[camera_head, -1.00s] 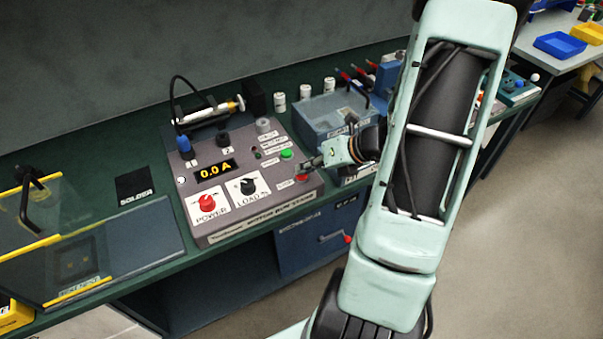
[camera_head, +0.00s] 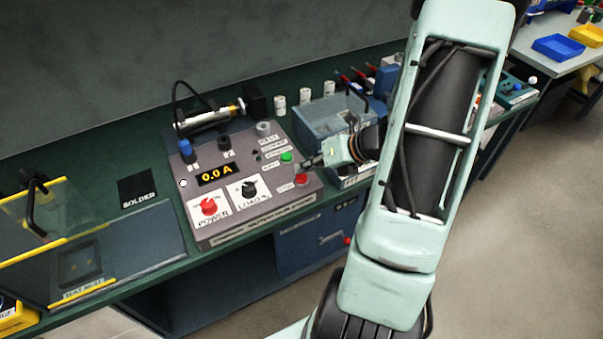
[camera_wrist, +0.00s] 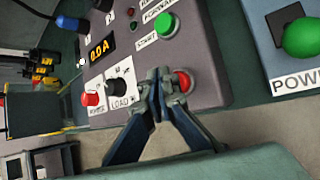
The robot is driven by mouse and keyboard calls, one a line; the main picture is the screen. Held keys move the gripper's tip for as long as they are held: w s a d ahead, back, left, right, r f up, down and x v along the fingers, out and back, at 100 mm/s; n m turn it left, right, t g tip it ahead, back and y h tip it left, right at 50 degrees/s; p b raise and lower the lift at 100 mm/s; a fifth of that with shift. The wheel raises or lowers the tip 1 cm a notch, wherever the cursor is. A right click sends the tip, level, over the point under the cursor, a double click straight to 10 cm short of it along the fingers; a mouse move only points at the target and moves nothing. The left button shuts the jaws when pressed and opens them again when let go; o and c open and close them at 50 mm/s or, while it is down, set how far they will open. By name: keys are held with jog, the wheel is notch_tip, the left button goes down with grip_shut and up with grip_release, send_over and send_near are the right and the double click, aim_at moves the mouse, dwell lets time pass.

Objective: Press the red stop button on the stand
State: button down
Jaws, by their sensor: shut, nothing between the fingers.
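The grey test stand (camera_head: 228,217) has a sloped panel with a lit display that reads 0.0 A. The red stop button (camera_head: 301,180) is at the panel's right front corner, below a green button (camera_head: 287,157). In the wrist view the red stop button (camera_wrist: 184,81) shows just right of my gripper's fingertips, partly hidden by them. My gripper (camera_wrist: 158,82) is shut and empty, its tips over the panel beside the button. In the head view my gripper (camera_head: 306,163) is just above the button. I cannot tell whether it touches.
A red power knob (camera_head: 208,206) and a black load knob (camera_head: 249,188) sit left of the button. A blue-grey box (camera_head: 330,115) stands close on the right. A big green button (camera_wrist: 302,38) is on a neighbouring box.

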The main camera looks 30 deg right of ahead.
aim_at(304, 177)
jog(key=shift+r, duration=0.15)
notch_tip(304, 177, up, 5)
jog(key=p, duration=0.4)
jog(key=shift+p, duration=0.35)
dwell(0.5)
